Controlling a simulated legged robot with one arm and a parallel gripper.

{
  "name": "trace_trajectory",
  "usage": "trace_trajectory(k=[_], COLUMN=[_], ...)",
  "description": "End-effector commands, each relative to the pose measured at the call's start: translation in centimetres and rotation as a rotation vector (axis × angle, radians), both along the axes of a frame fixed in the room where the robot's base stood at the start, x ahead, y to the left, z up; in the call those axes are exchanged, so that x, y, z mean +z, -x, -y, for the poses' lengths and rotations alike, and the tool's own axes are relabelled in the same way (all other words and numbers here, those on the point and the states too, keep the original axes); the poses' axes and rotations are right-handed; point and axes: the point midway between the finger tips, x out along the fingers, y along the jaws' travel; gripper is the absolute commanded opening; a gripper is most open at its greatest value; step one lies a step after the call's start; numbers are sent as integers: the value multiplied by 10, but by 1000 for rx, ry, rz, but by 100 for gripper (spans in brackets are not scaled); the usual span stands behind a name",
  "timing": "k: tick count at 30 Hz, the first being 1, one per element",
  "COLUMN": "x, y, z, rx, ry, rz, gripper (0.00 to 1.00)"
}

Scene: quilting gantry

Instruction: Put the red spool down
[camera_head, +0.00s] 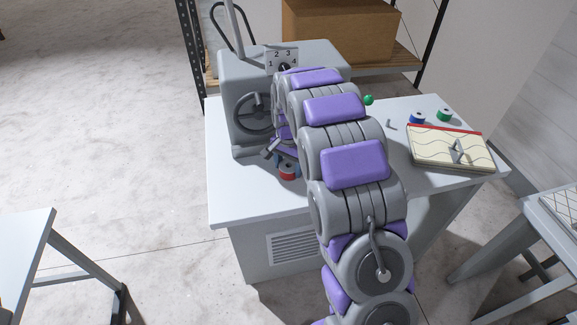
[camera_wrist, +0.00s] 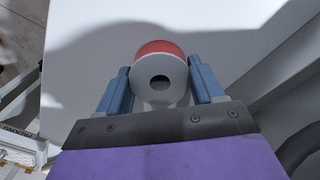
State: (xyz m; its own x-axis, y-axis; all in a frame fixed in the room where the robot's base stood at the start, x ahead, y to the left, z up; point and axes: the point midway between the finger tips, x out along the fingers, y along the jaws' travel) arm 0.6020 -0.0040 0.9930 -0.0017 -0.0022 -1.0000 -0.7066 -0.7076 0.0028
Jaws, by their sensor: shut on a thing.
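The red spool (camera_head: 288,172) has a red band and grey ends. It is between the blue fingers of my gripper (camera_head: 284,161), over the left front part of the white table (camera_head: 250,206). In the wrist view, the spool (camera_wrist: 160,49) shows its round grey end with a dark hole facing me. The two fingers of my gripper (camera_wrist: 161,76) stand on either side of it, shut on it. I cannot tell whether the spool touches the tabletop. My arm hides the middle of the table in the head view.
A grey machine (camera_head: 236,75) with a handwheel and numbered dial stands at the table's back left. A blue spool (camera_head: 417,119), a green spool (camera_head: 444,115) and a red-edged quilted pad (camera_head: 447,150) lie on the right. The table's front left corner is clear.

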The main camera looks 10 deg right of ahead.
Motion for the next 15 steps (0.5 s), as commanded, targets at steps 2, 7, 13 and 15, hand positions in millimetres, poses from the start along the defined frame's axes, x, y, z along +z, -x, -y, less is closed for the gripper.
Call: trace_trajectory(k=[2,7,13,15], x=[0,0,0,0], y=[0,0,0,0], z=[1,0,0,0], rx=[-1,-1,-1,-1], ry=[0,1,1,1], rz=[0,-1,0,0], gripper=[30,30,83,90])
